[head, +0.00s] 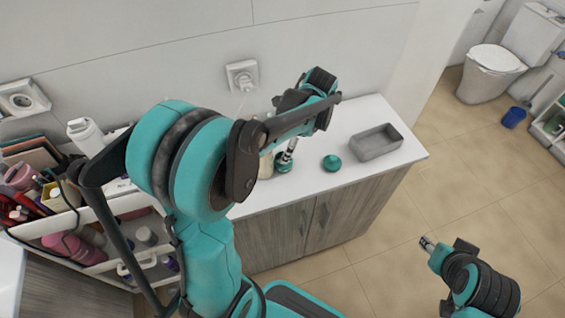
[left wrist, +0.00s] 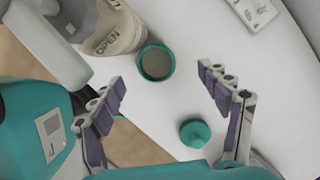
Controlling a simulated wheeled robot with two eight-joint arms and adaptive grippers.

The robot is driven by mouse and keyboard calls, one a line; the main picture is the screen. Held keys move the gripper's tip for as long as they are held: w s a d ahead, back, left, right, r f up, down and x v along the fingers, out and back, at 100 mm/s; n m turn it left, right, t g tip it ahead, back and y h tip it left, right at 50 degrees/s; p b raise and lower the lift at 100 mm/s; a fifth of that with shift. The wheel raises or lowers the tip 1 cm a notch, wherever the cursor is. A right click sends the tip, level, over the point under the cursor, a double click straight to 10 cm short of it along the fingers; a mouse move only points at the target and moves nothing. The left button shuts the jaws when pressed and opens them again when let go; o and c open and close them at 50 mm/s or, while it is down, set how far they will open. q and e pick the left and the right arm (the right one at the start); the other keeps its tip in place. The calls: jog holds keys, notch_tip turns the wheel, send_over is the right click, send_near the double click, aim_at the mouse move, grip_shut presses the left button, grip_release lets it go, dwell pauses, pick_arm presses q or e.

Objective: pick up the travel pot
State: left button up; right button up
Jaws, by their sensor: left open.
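Two small teal round things stand on the white counter (head: 375,112). One is an open-topped round pot (left wrist: 156,62) with a teal rim and greyish inside, just beyond my left fingertips; in the head view its teal side (head: 283,166) is partly hidden by my gripper. The other is a teal piece with a smaller raised top (left wrist: 195,133), standing clear on the counter in the head view (head: 331,163). I cannot tell which is the travel pot. My left gripper (left wrist: 162,80) is open and empty above them. My right gripper (head: 428,243) is away over the floor.
A cream container marked OPEN (left wrist: 112,30) stands close beside the open pot. A grey rectangular tray (head: 376,142) is at the counter's right end. A wall outlet (head: 243,75) is behind. A crowded cosmetics cart (head: 75,217) is at the left.

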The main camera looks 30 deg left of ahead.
pick_arm(q)
jog(key=b+x, duration=0.1)
jog(key=x, duration=0.2)
jog(key=shift+d, duration=0.1)
jog(key=x, duration=0.1)
jog(key=b+x, duration=0.2)
jog(key=shift+s+d+f, duration=0.1)
jog(key=shift+s+f, duration=0.25)
jog(key=shift+f, duration=0.45)
jog(key=shift+r, duration=0.1)
jog(key=shift+c, duration=0.9)
jog(key=c, duration=1.2)
